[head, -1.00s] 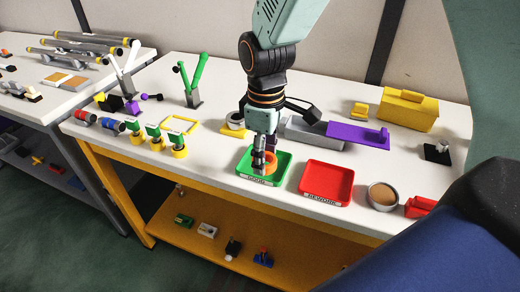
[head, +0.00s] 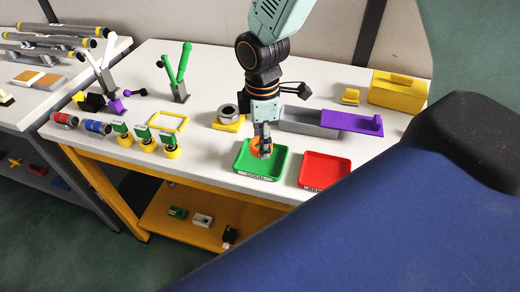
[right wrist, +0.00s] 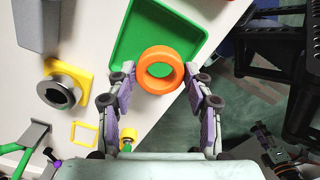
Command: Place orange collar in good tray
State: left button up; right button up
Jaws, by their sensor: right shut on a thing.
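The orange collar (head: 256,145) is between the fingertips of my right gripper (head: 263,150), which is shut on it. In the head view it is over the back part of the green tray (head: 284,165), whose front carries a white label. In the right wrist view the collar (right wrist: 160,87) appears as a thick ring between the fingertips (right wrist: 160,78). It overlaps the lower edge of the green tray (right wrist: 140,40) there. I cannot tell whether the collar touches the tray floor. My left gripper is not in view.
A red tray (head: 325,170) stands right of the green one. Behind are a grey bin (head: 308,121), a purple piece (head: 350,122) and a grey ring on a yellow base (head: 228,112). Several yellow-based pieces with green tops stand to the left. A large blue shape covers the lower right.

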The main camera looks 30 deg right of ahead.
aim_at(262, 161)
jog(key=shift+w+f, duration=0.15)
jog(key=shift+f, duration=0.25)
jog(key=f, duration=0.1)
jog(key=d+f, duration=0.1)
jog(key=f, duration=0.1)
jog(key=shift+w+f, duration=0.15)
jog(key=shift+f, duration=0.15)
jog(key=shift+a+f, duration=0.1)
jog(key=shift+f, duration=0.05)
jog(key=shift+a+r, duration=0.2)
jog(key=shift+a, duration=0.05)
jog(key=shift+f, duration=0.25)
jog(key=o, duration=1)
jog(key=shift+d+f, duration=0.1)
jog(key=shift+d, duration=0.15)
jog(key=shift+o, duration=0.8)
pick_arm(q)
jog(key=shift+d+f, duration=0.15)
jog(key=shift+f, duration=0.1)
pick_arm(e)
jog(key=shift+o, duration=0.4)
jog(key=shift+a, duration=0.25)
